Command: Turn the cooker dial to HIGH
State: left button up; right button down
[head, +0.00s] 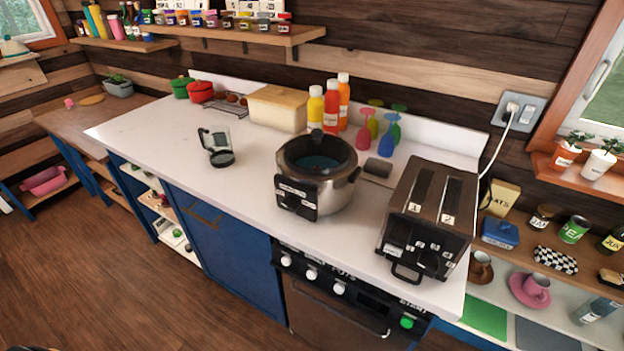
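A round silver cooker (343,193) with a dark lid stands on the white counter, right of the middle. Its black front panel (296,199) faces me and carries small white markings, too small to read. I cannot make out the dial's setting on it. Neither of my grippers shows in the head view, and nothing touches the cooker.
A black toaster (428,215) stands close right of the cooker. A glass jug (217,147) stands to its left, with sauce bottles (331,104) and coloured glasses (378,128) behind. Below the counter edge is an oven (325,308) with white knobs (311,274) and a green button (407,323). The counter's left front is clear.

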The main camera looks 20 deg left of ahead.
aim_at(291, 202)
jog(key=k+j+u, duration=0.15)
jog(key=j+u, duration=0.15)
jog(key=j, duration=0.7)
jog(key=j+u, duration=0.3)
jog(key=j, duration=0.65)
